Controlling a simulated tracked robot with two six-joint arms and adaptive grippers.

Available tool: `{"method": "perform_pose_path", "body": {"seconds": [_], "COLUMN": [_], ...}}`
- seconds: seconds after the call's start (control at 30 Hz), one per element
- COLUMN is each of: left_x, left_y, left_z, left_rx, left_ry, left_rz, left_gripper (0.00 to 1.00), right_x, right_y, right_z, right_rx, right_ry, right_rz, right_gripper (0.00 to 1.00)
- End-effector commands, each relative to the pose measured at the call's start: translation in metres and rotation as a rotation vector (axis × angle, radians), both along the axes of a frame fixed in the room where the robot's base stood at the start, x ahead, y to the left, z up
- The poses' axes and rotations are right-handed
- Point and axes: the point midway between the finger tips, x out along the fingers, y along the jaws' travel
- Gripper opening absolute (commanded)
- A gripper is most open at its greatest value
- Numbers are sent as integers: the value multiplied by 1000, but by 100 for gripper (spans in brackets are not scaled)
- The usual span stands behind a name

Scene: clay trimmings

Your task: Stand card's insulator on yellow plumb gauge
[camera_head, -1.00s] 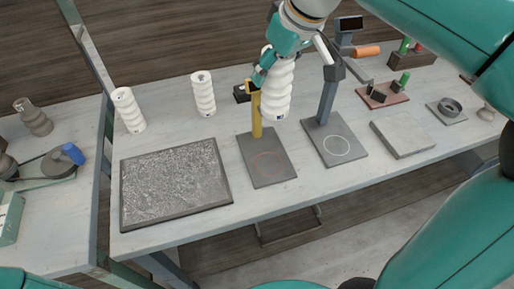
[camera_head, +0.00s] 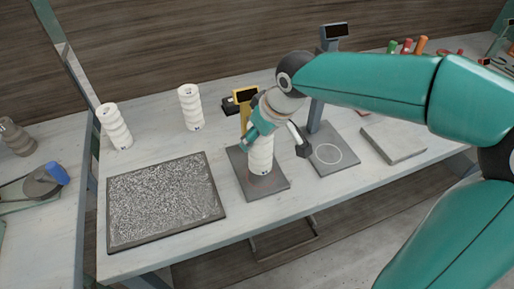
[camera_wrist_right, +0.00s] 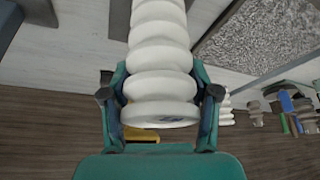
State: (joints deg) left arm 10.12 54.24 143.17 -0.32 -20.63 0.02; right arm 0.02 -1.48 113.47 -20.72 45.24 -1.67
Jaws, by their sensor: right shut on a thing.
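My right gripper (camera_head: 262,128) is shut on a white ribbed insulator (camera_head: 261,160), near its upper end. The insulator is close to upright over the grey base plate (camera_head: 272,188) of the yellow plumb gauge (camera_head: 245,97). Its lower end covers part of the red circle; I cannot tell whether it touches the plate. In the right wrist view the insulator (camera_wrist_right: 160,55) sits between both fingers, with a dark mark on its near end. A bit of yellow (camera_wrist_right: 140,134) shows behind the gripper. No card is clearly identifiable. My left gripper is not in view.
Two more white insulators (camera_head: 114,127) (camera_head: 191,107) stand at the back left. A textured grey tray (camera_head: 215,214) lies left of the yellow gauge. A grey gauge with a white circle (camera_head: 328,154) stands close on the right, then a grey slab (camera_head: 393,143).

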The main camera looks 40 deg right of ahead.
Motion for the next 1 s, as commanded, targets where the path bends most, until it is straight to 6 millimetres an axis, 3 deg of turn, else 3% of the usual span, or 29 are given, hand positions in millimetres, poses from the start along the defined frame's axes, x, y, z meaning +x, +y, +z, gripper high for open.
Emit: {"method": "perform_pose_path", "body": {"seconds": [0.3,0.57,0.6,0.77,1.0], "left_x": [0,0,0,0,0], "left_y": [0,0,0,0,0], "left_z": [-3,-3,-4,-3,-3], "left_rx": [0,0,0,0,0], "left_ry": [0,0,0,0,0], "left_rz": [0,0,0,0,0], "left_gripper": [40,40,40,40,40], "right_x": [0,0,-1,-1,-1], "right_y": [-1,-1,-1,-1,-1], "right_z": [-38,-39,-40,-40,-40], "right_rx": [0,0,0,0,0], "right_ry": [0,-3,1,1,1], "right_rz": [-1,-1,-1,-1,-2], "right_gripper": [0,0,62,87,87]}}
